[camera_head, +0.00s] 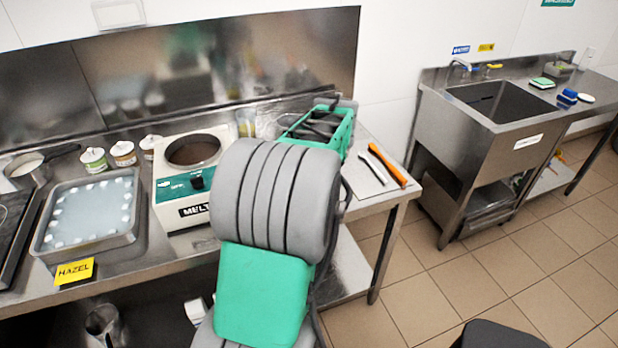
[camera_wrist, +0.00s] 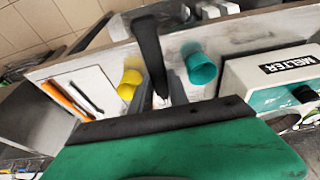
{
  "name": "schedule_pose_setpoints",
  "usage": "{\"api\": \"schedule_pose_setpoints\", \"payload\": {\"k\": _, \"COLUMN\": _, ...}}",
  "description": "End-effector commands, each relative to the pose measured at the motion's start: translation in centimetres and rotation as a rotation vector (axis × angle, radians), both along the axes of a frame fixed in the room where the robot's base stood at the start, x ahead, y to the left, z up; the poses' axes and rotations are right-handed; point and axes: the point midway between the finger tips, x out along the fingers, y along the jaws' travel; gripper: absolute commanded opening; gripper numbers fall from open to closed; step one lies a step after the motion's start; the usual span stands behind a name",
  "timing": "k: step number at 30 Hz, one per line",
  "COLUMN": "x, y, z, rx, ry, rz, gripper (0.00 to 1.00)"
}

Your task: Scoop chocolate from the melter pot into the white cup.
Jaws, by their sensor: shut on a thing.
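The melter (camera_head: 187,209) is a white box with a teal front on the bench. Its round pot (camera_head: 193,151) holds brown chocolate in the head view. The melter also shows at the right edge of the wrist view (camera_wrist: 290,65). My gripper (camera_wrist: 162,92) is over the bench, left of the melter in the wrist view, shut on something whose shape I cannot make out. A yellow cup (camera_wrist: 130,84) and a teal cup (camera_wrist: 200,69) show on either side of the gripper. I cannot pick out the white cup.
An orange-handled tool (camera_head: 389,166) lies near the right end. Left of the melter are several lidded jars (camera_head: 123,153) and a steel tray (camera_head: 128,232). A sink (camera_head: 500,102) stands apart at right.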

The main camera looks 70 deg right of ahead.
Motion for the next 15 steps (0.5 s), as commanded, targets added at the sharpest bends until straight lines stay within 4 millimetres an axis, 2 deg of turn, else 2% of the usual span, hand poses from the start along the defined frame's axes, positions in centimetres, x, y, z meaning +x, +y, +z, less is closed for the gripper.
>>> {"api": "schedule_pose_setpoints", "payload": {"k": 1, "x": -0.1, "y": 0.0, "z": -1.1, "rx": 0.001, "ry": 0.000, "rz": -0.002, "gripper": 0.00}}
{"api": "schedule_pose_setpoints", "payload": {"k": 3, "x": 0.1, "y": 0.0, "z": -1.7, "rx": -0.010, "ry": 0.009, "rz": 0.000, "gripper": 0.00}}
{"api": "schedule_pose_setpoints", "payload": {"k": 8, "x": 0.5, "y": 0.4, "z": -1.7, "rx": -0.076, "ry": 0.072, "rz": 0.003, "gripper": 0.00}}
{"api": "schedule_pose_setpoints", "payload": {"k": 15, "x": 1.8, "y": 1.5, "z": -1.6, "rx": -0.261, "ry": 0.260, "rz": 0.011, "gripper": 0.00}}
